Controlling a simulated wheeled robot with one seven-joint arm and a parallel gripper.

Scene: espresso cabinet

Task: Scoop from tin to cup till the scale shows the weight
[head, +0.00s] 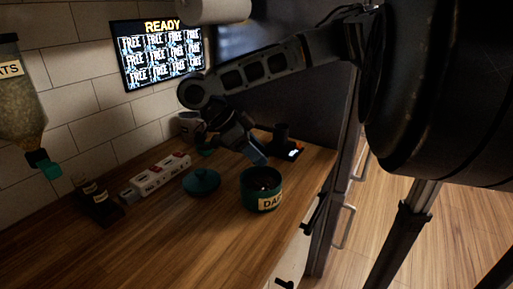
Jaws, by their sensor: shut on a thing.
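The tin (262,199) is a dark green, open container with a label that reads "DA" before it curves out of sight. Dark contents show inside its rim. Its green lid (202,182) with a knob lies on the counter to the left. The dark cup (282,133) stands behind the tin on the small black scale (293,153), whose lit display is too small to read. My gripper (243,142) is above and behind the tin, shut on a blue-grey piece (258,154) that appears to be the scoop. Its load cannot be seen.
A wall screen (161,54) reads "READY" above several "FREE" cells. A hopper (20,100) with a teal spout hangs at the left. A white labelled strip (158,176) and a dark stand (97,202) line the wall side. The front left counter (150,245) is clear.

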